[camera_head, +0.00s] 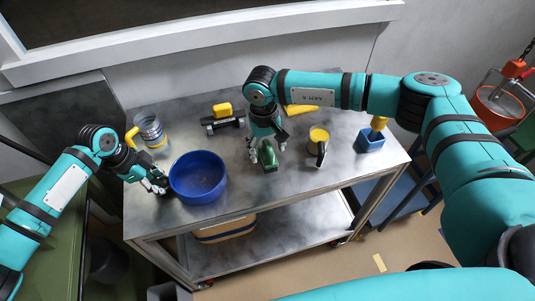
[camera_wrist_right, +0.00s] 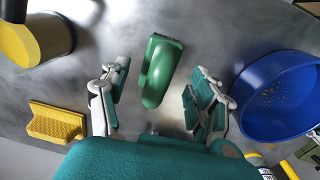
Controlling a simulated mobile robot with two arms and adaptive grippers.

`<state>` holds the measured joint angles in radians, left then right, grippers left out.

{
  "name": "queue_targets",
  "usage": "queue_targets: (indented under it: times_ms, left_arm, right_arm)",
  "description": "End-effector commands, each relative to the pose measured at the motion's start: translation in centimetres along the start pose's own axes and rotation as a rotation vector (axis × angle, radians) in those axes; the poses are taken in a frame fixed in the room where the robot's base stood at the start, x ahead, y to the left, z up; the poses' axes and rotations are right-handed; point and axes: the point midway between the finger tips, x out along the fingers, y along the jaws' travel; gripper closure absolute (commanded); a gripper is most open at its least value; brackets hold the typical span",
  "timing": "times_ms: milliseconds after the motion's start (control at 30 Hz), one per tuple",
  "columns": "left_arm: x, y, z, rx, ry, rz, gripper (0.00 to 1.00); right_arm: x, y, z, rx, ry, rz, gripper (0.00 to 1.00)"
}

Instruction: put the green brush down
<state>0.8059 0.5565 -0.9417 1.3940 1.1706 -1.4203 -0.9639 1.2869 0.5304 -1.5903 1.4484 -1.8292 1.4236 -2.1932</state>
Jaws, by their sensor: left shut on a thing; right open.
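The green brush (camera_head: 268,157) is on the metal table near its middle. It also shows in the right wrist view (camera_wrist_right: 160,72), lying between the two spread fingers. My right gripper (camera_head: 268,143) is open above the brush, with a visible gap on each side of it in the wrist view (camera_wrist_right: 158,98). My left gripper (camera_head: 160,183) is shut at the left rim of the blue bowl (camera_head: 198,178); its fingertips are small and partly hidden there. The bowl also shows in the right wrist view (camera_wrist_right: 280,95), with small specks inside.
A yellow block (camera_wrist_right: 56,123) lies near the right gripper. The front table edge is mostly clear.

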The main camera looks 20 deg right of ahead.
Motion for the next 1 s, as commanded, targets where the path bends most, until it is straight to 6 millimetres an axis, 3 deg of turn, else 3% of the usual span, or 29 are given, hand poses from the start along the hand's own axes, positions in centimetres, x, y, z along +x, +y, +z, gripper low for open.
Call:
queue_targets:
  times_ms: [200,400,900,1000]
  left_arm:
    - [0.0,0.0,0.0,0.0,0.001,-0.001,1.0]
    - [0.0,0.0,0.0,0.0,0.001,-0.001,1.0]
    - [-0.1,0.0,0.0,0.0,0.001,-0.001,1.0]
    - [-0.1,0.0,0.0,0.0,0.001,-0.001,1.0]
  right_arm:
    - [-5.0,0.0,-0.1,-0.002,0.004,-0.001,0.37]
    - [-7.7,0.0,0.0,-0.001,0.001,0.0,0.37]
    - [-8.4,0.0,0.0,-0.001,0.0,0.0,0.37]
    - [-8.4,0.0,0.0,-0.001,0.0,0.0,0.48]
